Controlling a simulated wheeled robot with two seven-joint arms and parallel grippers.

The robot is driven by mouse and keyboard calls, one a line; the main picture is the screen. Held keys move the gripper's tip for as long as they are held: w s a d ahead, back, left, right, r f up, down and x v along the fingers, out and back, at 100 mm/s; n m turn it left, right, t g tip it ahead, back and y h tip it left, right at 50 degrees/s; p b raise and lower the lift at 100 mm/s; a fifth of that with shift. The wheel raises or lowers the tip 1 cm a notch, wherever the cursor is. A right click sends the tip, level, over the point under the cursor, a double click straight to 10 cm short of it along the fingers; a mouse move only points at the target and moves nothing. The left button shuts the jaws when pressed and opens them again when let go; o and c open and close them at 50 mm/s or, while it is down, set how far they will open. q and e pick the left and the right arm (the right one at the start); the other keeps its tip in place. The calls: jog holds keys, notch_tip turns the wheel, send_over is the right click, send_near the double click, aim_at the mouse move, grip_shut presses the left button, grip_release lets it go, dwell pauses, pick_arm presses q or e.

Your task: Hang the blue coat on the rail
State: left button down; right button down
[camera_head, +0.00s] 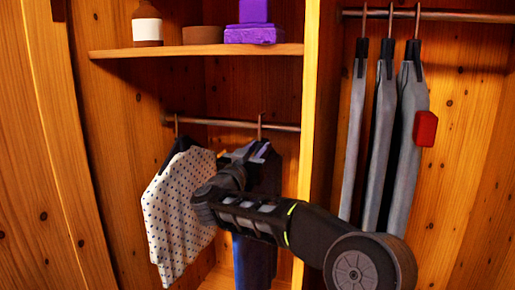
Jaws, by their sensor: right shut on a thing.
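The blue coat (254,262) hangs upright in the left section of the wardrobe, below the shelf. My right arm hides much of its middle. The hook of its hanger (261,124) is at the left rail (215,122); I cannot tell whether it bears on the rail. My right gripper (250,154) is at the top of the coat, just under the hook, and is shut on the coat's hanger, though its fingers are partly hidden. My left gripper is not in view.
A white dotted shirt (176,222) hangs left of the coat.

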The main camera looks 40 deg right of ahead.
jog(key=shift+f, duration=0.35)
jog(key=c, duration=1.3)
grip_release()
jog(key=shift+o, duration=1.2)
jog(key=shift+f, duration=0.2)
